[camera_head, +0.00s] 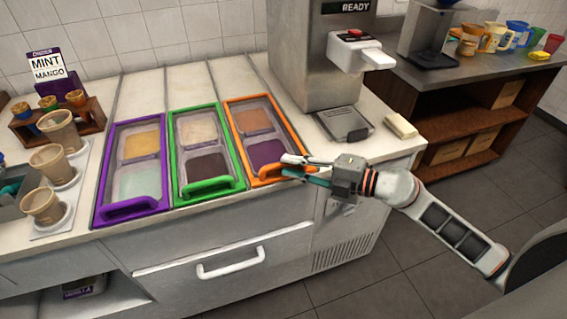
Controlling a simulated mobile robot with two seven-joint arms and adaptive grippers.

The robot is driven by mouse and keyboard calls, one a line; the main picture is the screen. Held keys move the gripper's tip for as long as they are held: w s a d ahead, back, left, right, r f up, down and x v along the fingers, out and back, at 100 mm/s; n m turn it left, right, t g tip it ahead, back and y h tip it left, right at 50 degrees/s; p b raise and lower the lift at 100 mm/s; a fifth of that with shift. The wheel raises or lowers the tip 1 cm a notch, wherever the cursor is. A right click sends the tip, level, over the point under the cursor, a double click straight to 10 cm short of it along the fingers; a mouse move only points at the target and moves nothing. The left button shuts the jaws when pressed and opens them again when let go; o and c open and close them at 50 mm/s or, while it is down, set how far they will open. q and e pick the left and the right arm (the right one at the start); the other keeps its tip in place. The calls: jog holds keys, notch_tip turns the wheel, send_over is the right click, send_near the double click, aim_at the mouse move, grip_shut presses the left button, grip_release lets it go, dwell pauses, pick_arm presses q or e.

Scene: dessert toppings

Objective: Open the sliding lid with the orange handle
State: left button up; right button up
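The orange-framed sliding lid (236,131) is the rightmost of three lids on the counter. It lies flat over its bay, and brown and purple toppings show through its clear panes. Its orange handle (264,180) is at the front edge. My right gripper (283,165) reaches in from the right, with its fingertips at the handle's right part. The fingers are apart, with a gap between them. They overlap the handle in this view, and I cannot tell whether they touch it. My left gripper is out of view.
A green lid (176,169) and a purple lid (106,182) lie to the left. A dispenser (309,75) and a small scale (344,123) stand behind my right gripper. Cups on a tray (53,227) stand at left. The counter behind the lids (190,80) is clear.

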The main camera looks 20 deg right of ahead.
aim_at(278, 153)
jog(key=shift+x, duration=1.45)
grip_shut()
jog(key=shift+w, duration=2.3)
grip_release()
jog(key=shift+s, duration=0.1)
